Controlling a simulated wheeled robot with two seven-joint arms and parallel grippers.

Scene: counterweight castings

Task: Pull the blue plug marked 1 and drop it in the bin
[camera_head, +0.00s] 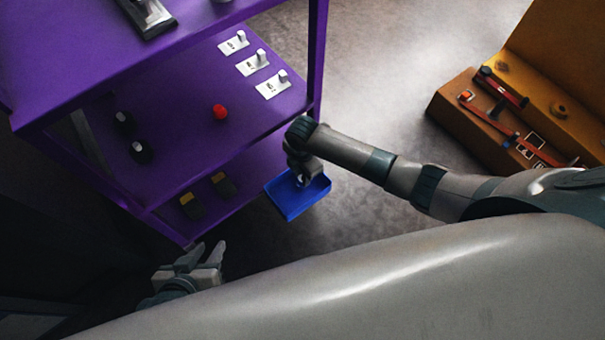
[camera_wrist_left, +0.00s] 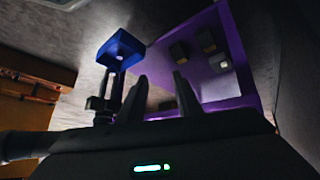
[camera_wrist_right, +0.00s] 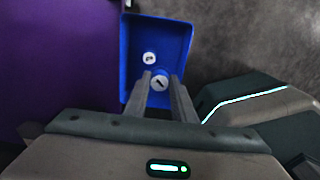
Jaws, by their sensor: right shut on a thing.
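My right gripper (camera_wrist_right: 160,78) is above the blue open bin (camera_wrist_right: 183,40), beside the purple rack. It is shut on a small plug with a white round top (camera_wrist_right: 160,84). The dark mark on that top looks like a 1; the plug's body colour cannot be told against the blue. Another white round top (camera_wrist_right: 149,58), with a mark like a 2, shows over the bin just beyond the fingertips. The bin also shows in the head view (camera_head: 297,203) and the left wrist view (camera_wrist_left: 120,46). My left gripper (camera_head: 203,256) is open and empty, low in front of the rack.
The purple rack (camera_head: 180,110) carries white knobs on plates (camera_head: 252,63), a red button (camera_head: 219,111) and black knobs (camera_head: 141,152). Dark blocks with yellow patches (camera_head: 192,206) sit on its lower shelf. An orange stand (camera_head: 540,60) with red bars is at right. Floor between is clear.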

